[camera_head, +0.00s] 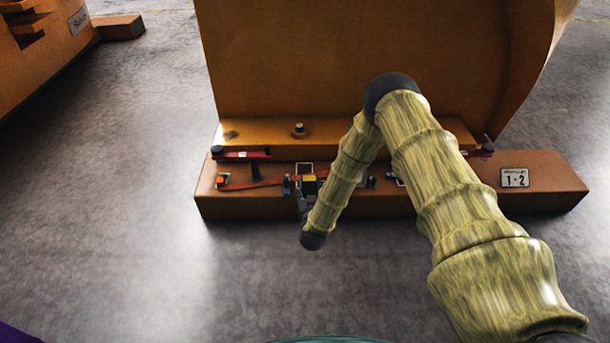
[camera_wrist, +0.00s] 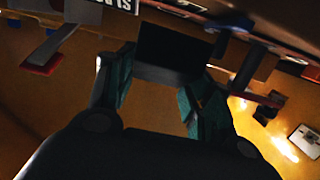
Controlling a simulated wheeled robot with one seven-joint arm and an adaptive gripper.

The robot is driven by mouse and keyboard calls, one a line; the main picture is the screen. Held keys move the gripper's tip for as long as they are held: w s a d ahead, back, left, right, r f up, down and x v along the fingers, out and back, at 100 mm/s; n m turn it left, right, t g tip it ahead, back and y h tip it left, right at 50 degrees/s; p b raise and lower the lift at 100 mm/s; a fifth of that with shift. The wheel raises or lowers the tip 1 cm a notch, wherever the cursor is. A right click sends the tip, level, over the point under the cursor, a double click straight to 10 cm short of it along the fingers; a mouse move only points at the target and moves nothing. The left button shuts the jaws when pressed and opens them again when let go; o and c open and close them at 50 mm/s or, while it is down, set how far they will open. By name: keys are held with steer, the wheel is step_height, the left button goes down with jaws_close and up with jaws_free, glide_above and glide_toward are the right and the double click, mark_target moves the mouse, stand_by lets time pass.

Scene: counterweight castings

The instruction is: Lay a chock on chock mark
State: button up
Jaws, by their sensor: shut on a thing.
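My gripper (camera_wrist: 160,85) shows in the wrist view with its two green-padded fingers apart and a dark block (camera_wrist: 172,48) between their tips. The block looks like the chock; its face is in deep shadow. In the head view my gripper (camera_head: 307,203) is at the front of the brown ledge, left of the middle, partly hidden by my arm. A pale square outline (camera_head: 304,164), which may be the chock mark, shows on the ledge just behind it. I cannot tell whether the block touches the ledge.
Another orange casting (camera_head: 45,50) stands at far left. The grey floor in front is clear.

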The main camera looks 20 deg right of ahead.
steer(key=b+x, duration=0.1)
steer(key=x, duration=0.3)
steer(key=a+b+x, duration=0.1)
steer(key=b+x, duration=0.1)
steer(key=x, duration=0.2)
steer(key=b+x, duration=0.1)
steer(key=x, duration=0.4)
steer(key=shift+w+a+r+b, duration=0.1)
steer(key=shift+w+r+b, duration=0.25)
steer(key=shift+r, duration=0.05)
steer(key=shift+f+b, duration=1.1)
steer(key=shift+f, duration=0.6)
steer(key=shift+f, duration=0.1)
steer(key=o, duration=1.2)
